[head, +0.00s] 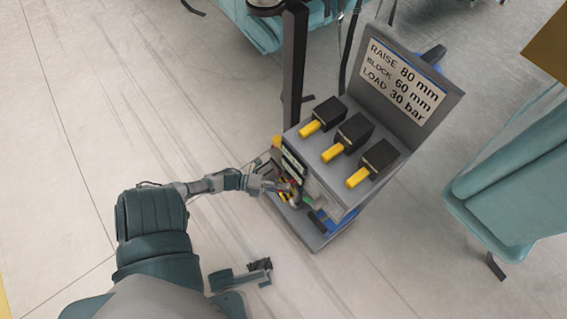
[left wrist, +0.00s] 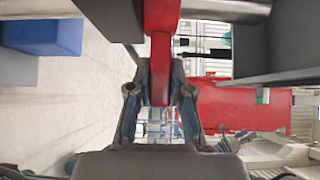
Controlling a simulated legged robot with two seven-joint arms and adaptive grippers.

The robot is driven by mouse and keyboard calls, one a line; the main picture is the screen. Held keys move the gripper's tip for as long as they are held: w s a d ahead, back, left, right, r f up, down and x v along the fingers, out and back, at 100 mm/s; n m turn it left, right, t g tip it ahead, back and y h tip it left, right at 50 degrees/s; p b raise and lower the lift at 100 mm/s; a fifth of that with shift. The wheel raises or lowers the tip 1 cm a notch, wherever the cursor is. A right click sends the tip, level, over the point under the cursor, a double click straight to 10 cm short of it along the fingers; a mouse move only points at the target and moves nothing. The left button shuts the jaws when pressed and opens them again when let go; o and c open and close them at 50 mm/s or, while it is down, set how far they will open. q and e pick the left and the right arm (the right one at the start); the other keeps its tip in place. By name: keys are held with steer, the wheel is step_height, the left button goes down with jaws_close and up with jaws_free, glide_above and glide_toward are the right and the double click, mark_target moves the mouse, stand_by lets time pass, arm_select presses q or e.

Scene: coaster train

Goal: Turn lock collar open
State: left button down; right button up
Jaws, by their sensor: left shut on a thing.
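My left gripper (head: 272,187) reaches in from the left to the lower front of the grey cart (head: 310,236) in the head view. In the left wrist view my left gripper (left wrist: 160,78) is shut on a red bar (left wrist: 160,60), with one dark finger on each side of it. The bar hangs from a wider red part above it. I cannot make out a separate lock collar; the fingers hide part of the bar. A small dark end (head: 260,266) on a teal link, low in the head view, appears to be my right gripper; its jaws are unclear.
The cart carries black blocks with yellow levers (head: 333,152) and a sign panel (head: 402,82). A black post (head: 294,65) rises at its back left. Teal padded furniture (head: 515,190) stands at the right. The floor to the left is clear.

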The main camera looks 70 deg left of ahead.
arm_select(q)
steer(key=c, duration=1)
jaws_free()
steer(key=shift+a+f, duration=0.1)
steer(key=shift+f, duration=0.1)
steer(key=shift+c, duration=0.2)
steer(key=shift+a, duration=0.1)
steer(key=v, duration=1.2)
